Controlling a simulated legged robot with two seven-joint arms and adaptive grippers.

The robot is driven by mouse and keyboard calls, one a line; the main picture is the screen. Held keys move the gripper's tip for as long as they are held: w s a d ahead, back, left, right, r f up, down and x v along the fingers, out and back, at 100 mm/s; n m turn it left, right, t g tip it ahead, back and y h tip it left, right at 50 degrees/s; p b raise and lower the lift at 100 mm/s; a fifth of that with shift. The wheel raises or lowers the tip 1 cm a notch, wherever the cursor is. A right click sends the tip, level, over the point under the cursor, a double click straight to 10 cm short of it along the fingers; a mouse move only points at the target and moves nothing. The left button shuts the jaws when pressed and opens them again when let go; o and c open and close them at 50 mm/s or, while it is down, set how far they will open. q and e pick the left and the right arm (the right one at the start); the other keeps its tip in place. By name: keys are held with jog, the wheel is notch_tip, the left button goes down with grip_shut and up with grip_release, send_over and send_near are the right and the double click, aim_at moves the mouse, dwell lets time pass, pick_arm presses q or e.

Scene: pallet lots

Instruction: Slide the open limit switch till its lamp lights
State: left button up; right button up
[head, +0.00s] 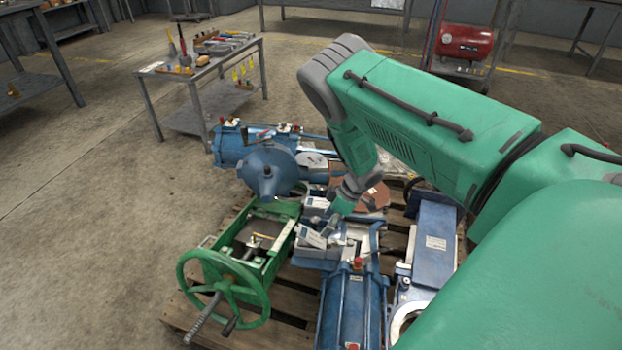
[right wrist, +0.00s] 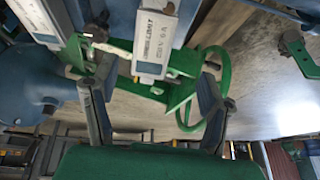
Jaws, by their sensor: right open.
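Two small grey-and-white switch boxes sit by the blue valve assembly in the head view, a front one (head: 310,236) and one behind it (head: 316,203). In the right wrist view a pale box labelled LIMIT (right wrist: 156,38) hangs at top centre, just beyond my right gripper (right wrist: 150,88). The two fingers are spread apart with nothing between them. In the head view my right gripper (head: 340,208) reaches down close beside the boxes. I cannot tell whether it touches them, which one is open, or whether a lamp is lit. My left gripper is not in view.
A green frame with a handwheel (head: 228,283) stands left of the boxes. Blue cylinders (head: 352,305) and a blue domed housing (head: 268,172) crowd the wooden pallet (head: 180,312). A tool cart (head: 200,78) stands behind. The floor at left is clear.

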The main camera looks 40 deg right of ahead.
aim_at(317, 238)
jog(key=x, duration=0.1)
jog(key=b+x, duration=0.2)
jog(key=shift+w+d+f, duration=0.15)
jog(key=shift+w+f, duration=0.2)
jog(key=shift+f, duration=0.05)
jog(key=b+x, duration=0.1)
jog(key=x, duration=0.1)
jog(key=b+x, duration=0.1)
jog(key=x, duration=0.2)
jog(key=b+x, duration=0.1)
jog(key=x, duration=0.2)
jog(key=shift+s+d+f, duration=0.1)
jog(key=shift+d+f, duration=0.15)
jog(key=shift+d, duration=0.15)
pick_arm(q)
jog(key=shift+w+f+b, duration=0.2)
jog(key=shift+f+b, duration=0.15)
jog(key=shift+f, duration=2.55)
pick_arm(e)
jog(key=shift+w+a+f, duration=0.25)
jog(key=shift+a+f, duration=0.2)
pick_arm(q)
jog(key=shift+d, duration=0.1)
pick_arm(e)
jog(key=shift+c, duration=0.4)
